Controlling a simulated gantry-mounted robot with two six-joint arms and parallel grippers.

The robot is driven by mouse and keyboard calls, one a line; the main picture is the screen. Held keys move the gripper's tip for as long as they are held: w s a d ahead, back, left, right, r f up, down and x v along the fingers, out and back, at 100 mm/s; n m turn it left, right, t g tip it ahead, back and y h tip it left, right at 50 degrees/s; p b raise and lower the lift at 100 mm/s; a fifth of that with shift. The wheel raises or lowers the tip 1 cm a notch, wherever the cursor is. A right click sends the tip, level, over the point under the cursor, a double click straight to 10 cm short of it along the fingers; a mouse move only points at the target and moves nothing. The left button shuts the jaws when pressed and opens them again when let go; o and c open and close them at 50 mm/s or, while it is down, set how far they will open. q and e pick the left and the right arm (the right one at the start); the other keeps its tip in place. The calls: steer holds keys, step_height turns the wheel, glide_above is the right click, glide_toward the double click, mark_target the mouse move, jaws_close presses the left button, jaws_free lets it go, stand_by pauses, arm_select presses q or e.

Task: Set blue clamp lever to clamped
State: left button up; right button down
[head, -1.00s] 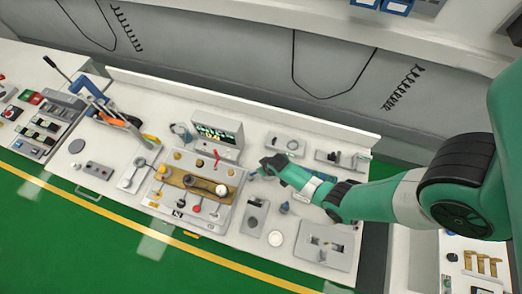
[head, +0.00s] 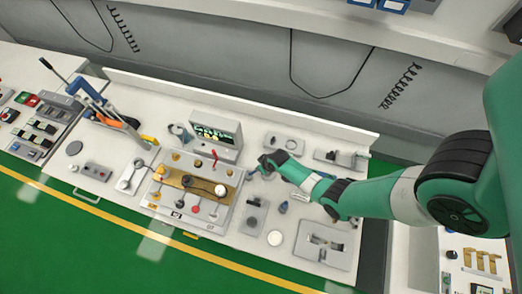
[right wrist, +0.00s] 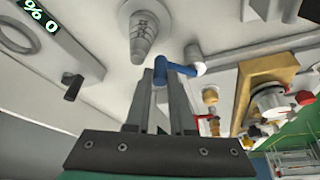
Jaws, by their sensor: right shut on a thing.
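The blue clamp lever (right wrist: 178,67) shows between my fingertips in the right wrist view, next to a white cylindrical piece. My right gripper (right wrist: 167,80) is shut on it. In the head view my right gripper (head: 261,166) is low over the bench, at the right edge of the grey panel with the brass plate. The lever is mostly hidden there by the gripper. My left gripper is in neither view.
The grey panel (head: 215,219) with several knobs and a brass plate (head: 181,179) lies left of my gripper. A small monitor (head: 214,140) stands behind it. A grey ribbed cone (right wrist: 144,38) is close to my fingers. Other fixtures crowd the bench.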

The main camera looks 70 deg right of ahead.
steer(key=shift+w+d+f+n+y+b, duration=0.1)
steer(key=shift+w+d+n+y+b, duration=0.35)
steer(key=shift+n, duration=0.75)
steer(key=shift+w+d+n+t+y, duration=0.3)
steer(key=shift+w+n+y, duration=0.1)
steer(key=shift+n, duration=0.5)
steer(key=shift+w+d+n+y, duration=0.1)
steer(key=shift+w+n+y, duration=0.35)
steer(key=shift+n, duration=0.65)
steer(key=shift+w+d+n+y, duration=0.1)
steer(key=shift+w+n+y, duration=0.35)
steer(key=shift+n, duration=0.65)
steer(key=shift+w, duration=0.1)
steer(key=c, duration=1.1)
jaws_free()
steer(key=shift+o, duration=0.2)
